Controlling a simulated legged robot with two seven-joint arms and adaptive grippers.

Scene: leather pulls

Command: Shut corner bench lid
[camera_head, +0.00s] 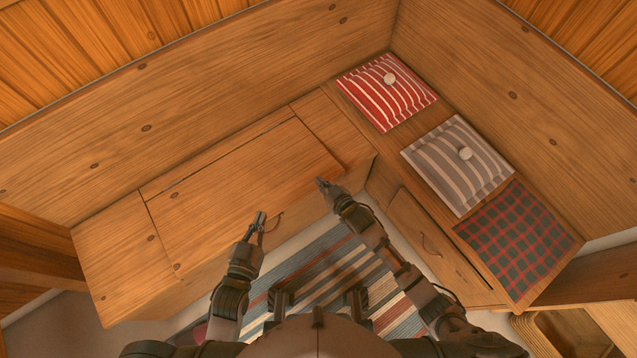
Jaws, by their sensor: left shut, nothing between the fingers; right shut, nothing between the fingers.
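The wooden bench lid (240,185) is a wide panel in the seat of the left bench run. It lies flat or nearly flat with the seat; I cannot tell whether a small gap stays under its front edge. A leather pull (277,221) shows at the bench front, just right of my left gripper. My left gripper (259,219) is shut and empty, near the lid's front edge. My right gripper (322,183) is shut and empty, near the lid's front right corner. I cannot tell whether either touches the lid.
The right bench run holds a red striped cushion (386,91), a grey striped cushion (455,170) and a plaid cloth (520,240). Its front panel (425,235) has a leather pull (431,246). A striped rug (335,265) covers the floor. Wooden backrests close in the corner.

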